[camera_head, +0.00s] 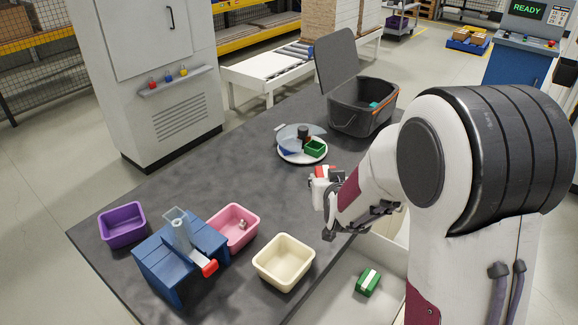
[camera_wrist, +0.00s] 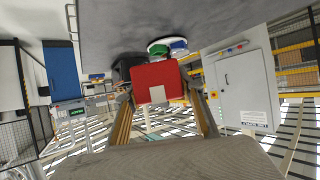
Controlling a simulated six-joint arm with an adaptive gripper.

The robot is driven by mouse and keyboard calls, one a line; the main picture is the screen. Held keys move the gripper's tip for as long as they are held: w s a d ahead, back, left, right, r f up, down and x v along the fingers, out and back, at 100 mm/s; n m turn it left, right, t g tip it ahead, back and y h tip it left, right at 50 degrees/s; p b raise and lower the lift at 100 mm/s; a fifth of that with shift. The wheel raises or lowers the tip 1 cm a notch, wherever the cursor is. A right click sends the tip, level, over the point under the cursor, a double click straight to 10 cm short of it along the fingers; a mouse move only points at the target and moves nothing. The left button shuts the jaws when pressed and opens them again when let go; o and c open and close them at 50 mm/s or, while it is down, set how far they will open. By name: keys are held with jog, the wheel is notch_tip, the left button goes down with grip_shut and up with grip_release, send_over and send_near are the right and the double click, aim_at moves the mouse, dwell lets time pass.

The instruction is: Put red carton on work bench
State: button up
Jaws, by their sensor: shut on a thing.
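The red carton (camera_wrist: 155,75) fills the middle of the wrist view, between the two fingers of my gripper (camera_wrist: 160,100), which is shut on it. A pale patch shows on its near face. In the camera_head view only a small part of the red carton (camera_head: 322,171) shows beside my gripper (camera_head: 328,182), at the right edge of the work bench (camera_head: 190,185). My wrist and fingers hide much of it there. I cannot tell whether the carton touches the bench top.
A round tray (camera_head: 303,155) with a green box and other items stands behind the gripper, near an open dark bin (camera_head: 362,108). Purple (camera_head: 122,224), pink (camera_head: 234,226) and cream (camera_head: 284,262) bins and a blue fixture (camera_head: 180,262) stand in front. A green carton (camera_head: 368,282) lies lower down.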

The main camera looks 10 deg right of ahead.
jog(key=shift+s+a+r+n+y, duration=0.35)
jog(key=shift+a+r+n+y, duration=0.15)
jog(key=shift+a+r, duration=0.15)
jog(key=shift+s+a+f, duration=0.1)
jog(key=shift+a+f, duration=0.45)
jog(key=shift+f, duration=0.5)
jog(key=w+a+f+n+g+y, duration=0.2)
jog(key=w+a+f+n+y, duration=0.1)
jog(key=w+a, duration=0.8)
jog(key=w+a+f+n+g+y, duration=0.1)
jog(key=w+a+f+n+y, duration=0.2)
jog(key=w+a, duration=0.9)
jog(key=a+n+y, duration=0.2)
jog(key=a+n, duration=0.1)
jog(key=a, duration=0.1)
jog(key=shift+w+a+f+g+y, duration=0.15)
jog(key=shift+a+g+y, duration=0.2)
jog(key=shift+g+y, duration=0.05)
